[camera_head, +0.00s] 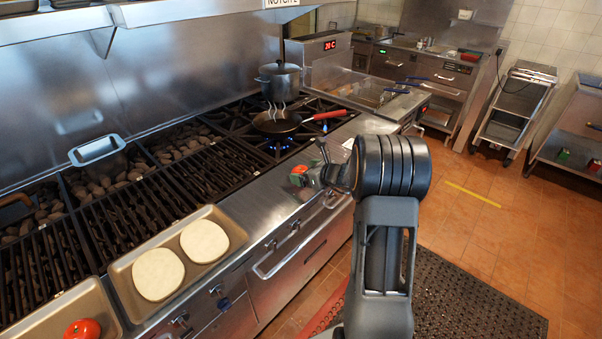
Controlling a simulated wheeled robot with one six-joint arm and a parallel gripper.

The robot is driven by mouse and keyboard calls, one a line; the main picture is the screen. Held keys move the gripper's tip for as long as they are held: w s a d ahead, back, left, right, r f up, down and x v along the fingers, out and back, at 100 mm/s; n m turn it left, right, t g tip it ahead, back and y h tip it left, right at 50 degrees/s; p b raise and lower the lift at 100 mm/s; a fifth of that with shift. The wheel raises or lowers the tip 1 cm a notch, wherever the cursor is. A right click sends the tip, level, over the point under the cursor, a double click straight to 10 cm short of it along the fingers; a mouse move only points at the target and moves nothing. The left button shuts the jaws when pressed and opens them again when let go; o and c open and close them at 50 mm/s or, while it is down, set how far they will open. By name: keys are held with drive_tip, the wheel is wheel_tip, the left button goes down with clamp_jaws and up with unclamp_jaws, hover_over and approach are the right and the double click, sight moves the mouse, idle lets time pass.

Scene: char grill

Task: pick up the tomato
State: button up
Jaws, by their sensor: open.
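A round, shiny red thing that looks like the tomato (82,329) sits on a tray (60,305) at the bottom left, cut by the picture's lower edge. My gripper (322,162) is near the middle, over the front edge of the range, far to the right of that tray. It is open and seen partly from behind, with my wrist covering some of it. A small red thing (299,170) shows just left of my gripper. I cannot tell whether it touches the gripper or what it is.
A second tray (185,238) holds two pale round pieces (204,241). Grill grates (120,213) lie behind it. A pan (277,123) with a red handle is over a lit blue flame, with a pot (279,82) behind.

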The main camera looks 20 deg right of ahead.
drive_tip(key=shift+x, duration=0.9)
drive_tip(key=c, duration=1)
